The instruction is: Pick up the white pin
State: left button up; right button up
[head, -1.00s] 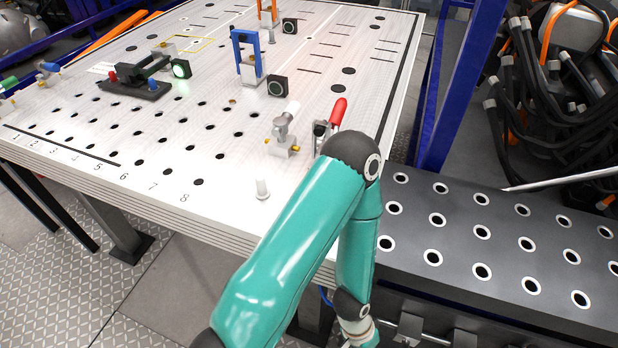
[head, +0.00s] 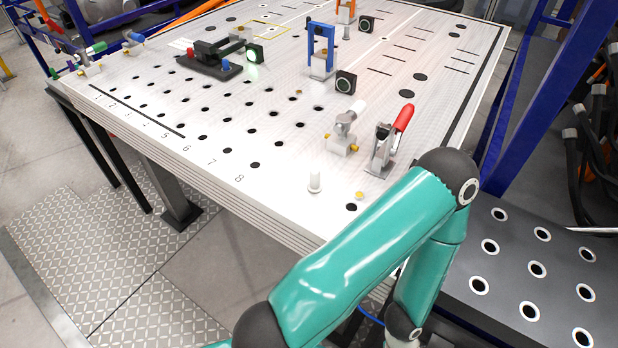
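A small white pin (head: 315,182) stands upright on the perforated white table (head: 250,200), near its front edge and to the right of the printed number 8. My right arm, teal with dark joints, reaches in from the bottom and bends at an elbow to the right of the pin. Its forearm hangs down beside the table edge, and its gripper is below the frame. My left arm and gripper are not in view. Nothing touches the pin.
Behind the pin stand a valve with a white handle (head: 344,132) and a red-handled clamp (head: 388,140). A yellow button (head: 359,195) lies right of the pin. A dark block fixture (head: 212,60) sits further back. A dark perforated bench (head: 520,265) adjoins at right.

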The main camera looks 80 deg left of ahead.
aim_at(314, 187)
jog(key=u, duration=0.35)
jog(key=k, duration=1.05)
jog(key=u, duration=0.55)
